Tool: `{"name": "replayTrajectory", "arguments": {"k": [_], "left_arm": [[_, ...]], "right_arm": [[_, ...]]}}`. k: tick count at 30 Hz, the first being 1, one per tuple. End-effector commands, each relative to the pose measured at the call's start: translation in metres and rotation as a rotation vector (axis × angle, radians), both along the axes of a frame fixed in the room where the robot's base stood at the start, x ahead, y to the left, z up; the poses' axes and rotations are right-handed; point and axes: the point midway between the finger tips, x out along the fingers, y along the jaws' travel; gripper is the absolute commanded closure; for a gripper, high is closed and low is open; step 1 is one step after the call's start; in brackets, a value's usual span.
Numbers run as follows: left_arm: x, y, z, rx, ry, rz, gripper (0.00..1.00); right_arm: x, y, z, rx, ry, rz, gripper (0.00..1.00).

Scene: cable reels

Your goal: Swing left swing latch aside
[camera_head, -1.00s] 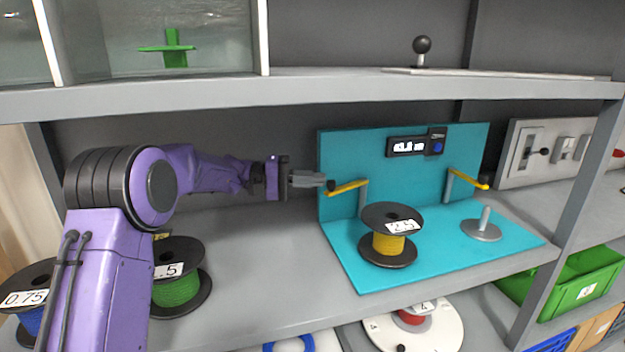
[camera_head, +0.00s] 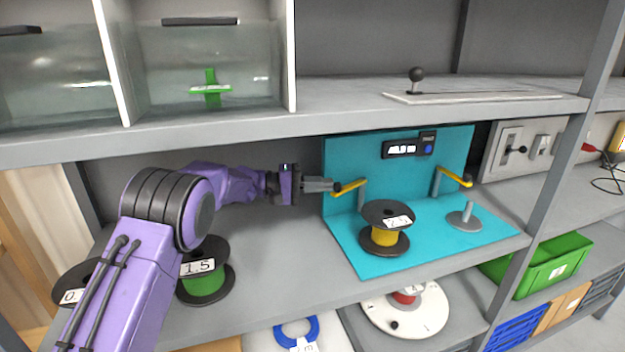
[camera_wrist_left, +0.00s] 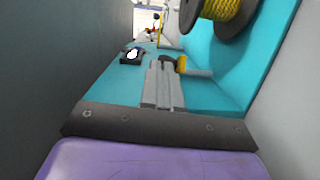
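The left swing latch (camera_head: 350,187) is a yellow bar with a dark knob at its left end, on a grey post at the left of the turquoise stand (camera_head: 345,150). My left gripper (camera_head: 335,186) reaches in from the left, its tips at the knob end; contact is unclear. In the left wrist view my left gripper (camera_wrist_left: 163,68) has its fingers side by side, looking shut, with the latch's yellow end (camera_wrist_left: 181,64) just right of the tips. The right swing latch (camera_head: 454,177) is yellow, on its own post. My right gripper is in neither view.
A yellow cable reel (camera_head: 384,236) sits on the stand in front of the latches. A bare spindle (camera_head: 466,216) stands right of it. A green reel (camera_head: 204,282) is on the shelf below my left arm. The upper shelf edge (camera_head: 300,121) runs above the arm.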

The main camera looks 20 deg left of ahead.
Motion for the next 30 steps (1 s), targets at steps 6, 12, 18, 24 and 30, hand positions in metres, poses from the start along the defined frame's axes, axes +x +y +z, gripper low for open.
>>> {"name": "replayTrajectory", "arguments": {"k": [6,12,18,24,30], "left_arm": [[0.001,0.036,0.012,-0.002,-0.004,0.01,1.0],[-0.026,0.089,0.004,-0.003,-0.006,0.014,1.0],[-0.047,0.123,0.008,-0.002,-0.006,0.012,1.0],[-0.053,0.132,0.011,-0.002,-0.005,0.009,1.0],[-0.049,0.13,0.008,-0.014,-0.063,0.014,1.0]], "right_arm": [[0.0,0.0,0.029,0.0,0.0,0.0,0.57],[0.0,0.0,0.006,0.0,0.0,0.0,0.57],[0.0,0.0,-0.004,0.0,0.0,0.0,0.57],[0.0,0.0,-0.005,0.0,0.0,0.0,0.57],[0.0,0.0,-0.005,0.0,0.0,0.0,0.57]]}}
